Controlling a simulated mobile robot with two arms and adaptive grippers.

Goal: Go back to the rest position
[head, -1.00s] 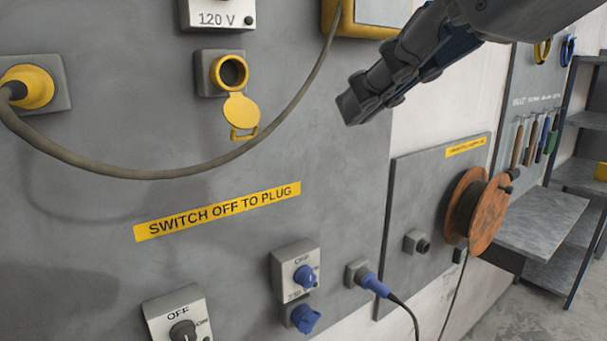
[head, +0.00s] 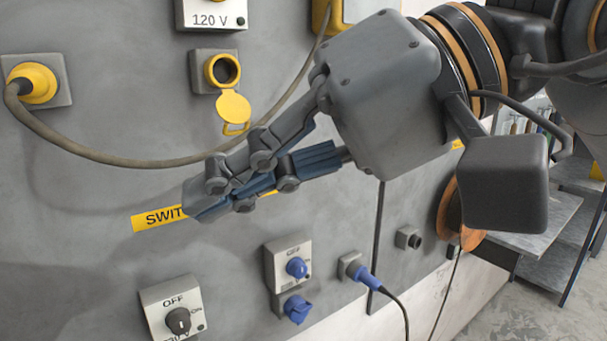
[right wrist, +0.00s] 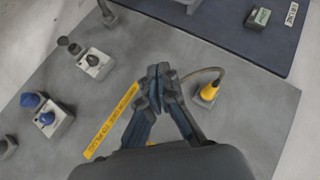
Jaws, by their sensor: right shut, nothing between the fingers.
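My right gripper (head: 196,203) reaches in from the right in the head view, in front of the grey wall panel (head: 90,180). Its fingers point left, are shut and hold nothing. It hides most of the yellow "switch off to plug" label (head: 150,218). In the right wrist view the shut fingertips (right wrist: 160,75) are in the middle, with the yellow label (right wrist: 112,120) to their left. The gripper looks apart from the panel. My left gripper is not in view.
A cable hangs from the yellow plug (head: 38,84). The yellow socket (head: 222,70) has its flap open. Below are a black-knob switch (head: 178,320), a blue-knob switch (head: 296,268) and a plugged blue connector (head: 358,272). An orange reel (head: 449,213) and shelves (head: 545,225) are at right.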

